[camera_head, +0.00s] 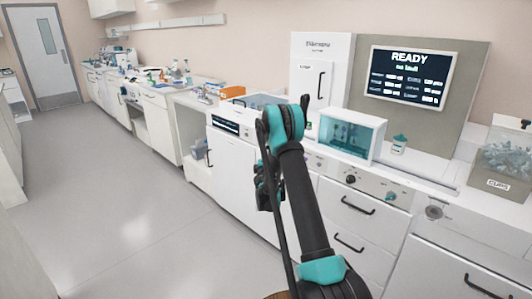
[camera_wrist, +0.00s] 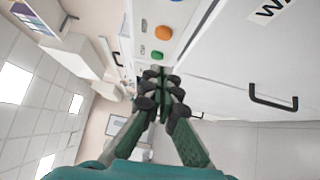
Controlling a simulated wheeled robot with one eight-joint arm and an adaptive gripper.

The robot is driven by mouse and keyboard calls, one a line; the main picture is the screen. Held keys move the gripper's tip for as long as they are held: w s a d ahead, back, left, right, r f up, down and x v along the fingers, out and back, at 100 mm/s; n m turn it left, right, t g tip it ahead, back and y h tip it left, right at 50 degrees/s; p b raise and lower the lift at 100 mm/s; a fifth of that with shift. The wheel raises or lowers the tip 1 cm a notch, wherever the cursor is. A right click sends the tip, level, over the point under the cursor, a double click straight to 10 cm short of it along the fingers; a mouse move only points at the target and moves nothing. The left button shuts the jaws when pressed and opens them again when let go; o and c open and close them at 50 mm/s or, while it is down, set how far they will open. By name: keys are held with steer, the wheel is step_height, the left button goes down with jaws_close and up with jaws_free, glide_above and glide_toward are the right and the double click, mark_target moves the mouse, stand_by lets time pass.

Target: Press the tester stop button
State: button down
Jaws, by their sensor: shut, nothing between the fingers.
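In the wrist view, a light control panel carries a round orange button (camera_wrist: 162,32), a green button (camera_wrist: 157,55) and part of a blue button at the top edge. No button label is legible, so I cannot tell by wording which is the stop button. My gripper (camera_wrist: 157,76) is shut and empty, its dark fingertips pointing at the panel just below the green button in the picture. I cannot tell whether they touch it. In the head view my gripper (camera_head: 266,187) hangs in front of the white cabinet fronts, and my arm hides that part of the panel.
A teal-windowed box (camera_head: 350,135) stands on the counter beneath a screen (camera_head: 409,77) reading READY. The floor at left is clear.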

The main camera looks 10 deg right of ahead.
steer(key=shift+s+a+f, duration=0.1)
steer(key=shift+s+a, duration=0.1)
steer(key=shift+s, duration=0.75)
steer(key=shift+s+a, duration=0.2)
steer(key=shift+s, duration=0.7)
steer(key=s+d+r+m+g+h, duration=0.2)
steer(key=s+d+r+m+h, duration=0.1)
steer(key=s+d+r+m, duration=0.4)
steer(key=s+d+r+m+g, duration=0.1)
steer(key=s+m+g, duration=0.1)
steer(key=s, duration=0.5)
steer(key=s+d+r+m+g, duration=0.2)
steer(key=s+m+g, duration=0.1)
steer(key=s, duration=0.4)
steer(key=s+a+f+m+g+y, duration=0.1)
steer(key=s+a+f+g+y, duration=0.1)
steer(key=s, duration=0.9)
steer(key=s+a+f+m+g+y, duration=0.1)
steer(key=s+a+f, duration=0.3)
steer(key=s, duration=0.7)
steer(key=s+a+f+m+g+y, duration=0.2)
steer(key=s+a+f+g+y, duration=0.1)
steer(key=s, duration=0.8)
steer(key=shift+s+a+f+g+y, duration=0.3)
steer(key=shift+a+f+g, duration=0.15)
steer(key=shift+a, duration=0.4)
steer(key=shift+w, duration=0.1)
